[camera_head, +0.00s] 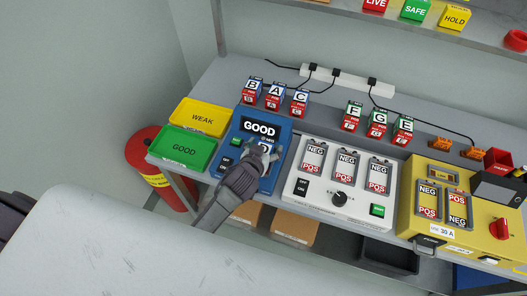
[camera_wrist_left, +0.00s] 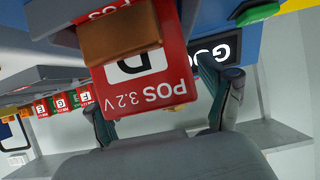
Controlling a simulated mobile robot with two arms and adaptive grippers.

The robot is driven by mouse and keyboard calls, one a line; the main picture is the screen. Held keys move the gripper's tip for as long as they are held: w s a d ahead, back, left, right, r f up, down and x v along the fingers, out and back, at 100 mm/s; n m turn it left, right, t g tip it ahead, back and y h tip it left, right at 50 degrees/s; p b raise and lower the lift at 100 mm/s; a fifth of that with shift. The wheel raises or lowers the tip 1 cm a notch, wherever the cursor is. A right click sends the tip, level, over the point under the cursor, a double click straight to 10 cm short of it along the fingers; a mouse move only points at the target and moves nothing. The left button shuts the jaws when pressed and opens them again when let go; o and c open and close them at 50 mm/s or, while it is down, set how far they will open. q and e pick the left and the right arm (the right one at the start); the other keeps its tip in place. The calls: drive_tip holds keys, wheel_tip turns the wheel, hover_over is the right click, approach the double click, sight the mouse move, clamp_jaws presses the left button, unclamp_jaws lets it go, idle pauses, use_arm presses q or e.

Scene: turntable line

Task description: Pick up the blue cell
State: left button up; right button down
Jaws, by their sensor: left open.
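The cell marked D (camera_head: 264,149) sits in the blue tester (camera_head: 277,167), whose screen reads GOOD. In the left wrist view the cell D (camera_wrist_left: 175,75) shows a red end reading POS 3.2 V. Little of its blue part can be told apart. My left gripper (camera_head: 261,153) is open at the cell and partly covers it. In the wrist view the fingers of my left gripper (camera_wrist_left: 150,88) stand on either side of the cell; contact cannot be told. My right gripper is not in view.
A green GOOD tray (camera_head: 166,158) and a yellow WEAK tray (camera_head: 184,121) lie left of the tester. A white charger (camera_head: 318,203) and a yellow unit (camera_head: 412,222) stand to its right. Cells F, G and E (camera_head: 403,128) and a power strip (camera_head: 345,80) are behind.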

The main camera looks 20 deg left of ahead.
use_arm(q)
drive_tip(key=shift+w+f, duration=0.25)
drive_tip(key=shift+w, duration=0.2)
drive_tip(key=shift+s, duration=0.1)
clamp_jaws()
